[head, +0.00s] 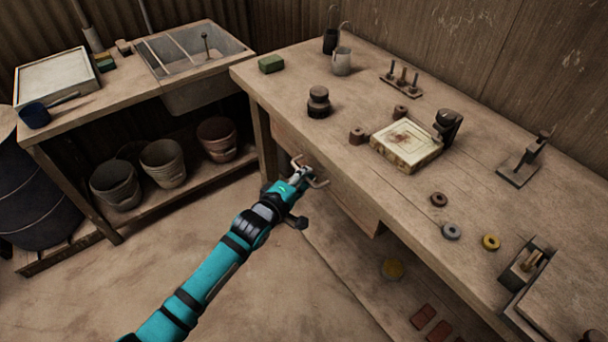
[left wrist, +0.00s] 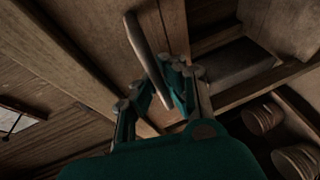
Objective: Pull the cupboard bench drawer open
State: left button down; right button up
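The cupboard bench drawer (head: 348,198) is a wooden front under the bench top. Its pale metal handle (head: 321,184) sticks out from the front, and the bar also shows in the left wrist view (left wrist: 143,42). My left gripper (head: 303,174) is at the handle, with its two fingers close on either side of the bar in the left wrist view (left wrist: 163,70). It looks shut on the handle. The gripper hides part of the bar. I cannot tell whether the drawer stands slightly out. My right gripper is not in view.
The bench top (head: 350,105) holds a framed tile (head: 407,146), a dark round pot (head: 318,102) and small tools. A sink counter (head: 110,103) with buckets (head: 163,163) below stands at left. The floor (head: 200,225) before the drawer is clear.

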pick_arm(q)
jog(key=shift+s+a+r, duration=0.1)
jog(key=s+a+p, duration=0.6)
jog(key=s+a, duration=0.6)
jog(key=a, duration=0.4)
jog(key=shift+a+p, duration=0.35)
jog(key=shift+p, duration=0.05)
jog(key=c, duration=1.4)
grip_release()
jog(key=shift+s, duration=0.15)
jog(key=v, duration=1.1)
jog(key=shift+s+a, duration=0.2)
jog(key=shift+s, duration=0.1)
